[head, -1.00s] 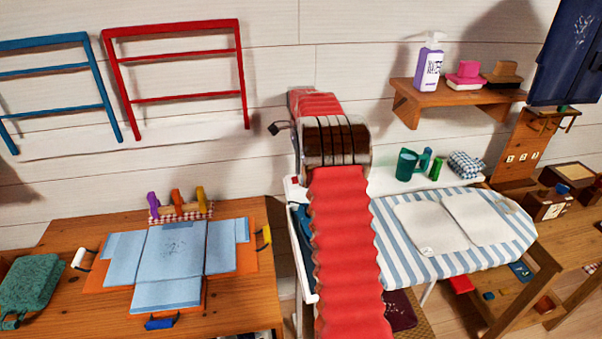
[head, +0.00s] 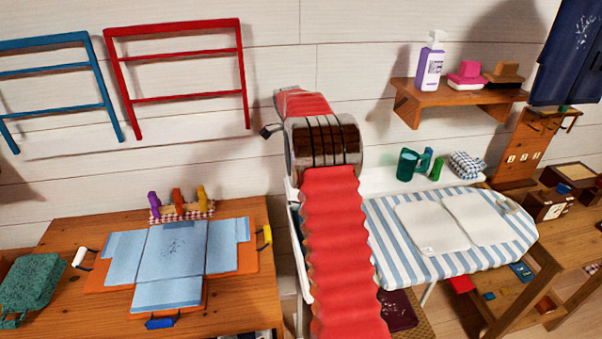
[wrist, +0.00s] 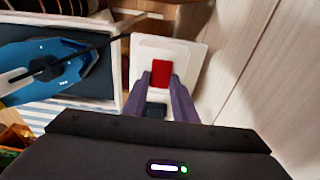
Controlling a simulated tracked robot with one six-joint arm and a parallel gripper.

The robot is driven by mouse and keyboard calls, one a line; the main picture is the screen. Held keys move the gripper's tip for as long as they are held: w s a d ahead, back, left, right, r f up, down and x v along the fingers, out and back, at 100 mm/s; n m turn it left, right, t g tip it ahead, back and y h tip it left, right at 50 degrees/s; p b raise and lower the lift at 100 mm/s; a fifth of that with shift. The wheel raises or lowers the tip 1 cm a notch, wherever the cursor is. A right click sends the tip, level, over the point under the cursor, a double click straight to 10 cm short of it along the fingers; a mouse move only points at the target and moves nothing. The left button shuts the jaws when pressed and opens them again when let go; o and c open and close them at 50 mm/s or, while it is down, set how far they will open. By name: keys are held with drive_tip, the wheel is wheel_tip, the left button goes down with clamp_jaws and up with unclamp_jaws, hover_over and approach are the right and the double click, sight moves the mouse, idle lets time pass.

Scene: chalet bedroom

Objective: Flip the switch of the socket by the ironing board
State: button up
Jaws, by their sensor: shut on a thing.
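In the wrist view, a white socket plate (wrist: 189,56) carries a red switch (wrist: 162,73). My gripper (wrist: 161,77) has its two purple fingers on either side of the red switch, shut on it. A small dark block (wrist: 156,109) shows between the fingers, nearer to me; I cannot tell what it is. In the head view, my arm hides the socket and my fingertips. The ironing board (head: 380,220), with a blue-and-white striped cover, stands behind and right of my arm.
A blue iron (wrist: 50,72) with a dark cord lies left of the socket in the wrist view. A pale plank wall (wrist: 270,60) is close on the right. In the head view, a wooden table (head: 250,300) stands left and a small shelf (head: 450,97) hangs above the board.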

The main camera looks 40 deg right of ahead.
drive_tip(key=o, duration=1)
drive_tip(key=shift+o, duration=0.2)
drive_tip(key=shift+r, duration=0.15)
wheel_tip(320, 180, up, 13)
drive_tip(key=a, duration=0.1)
drive_tip(key=shift+w+a+r, duration=0.15)
drive_tip(key=shift+w+a, duration=0.15)
drive_tip(key=shift+w, duration=0.15)
drive_tip(key=shift+n, duration=0.3)
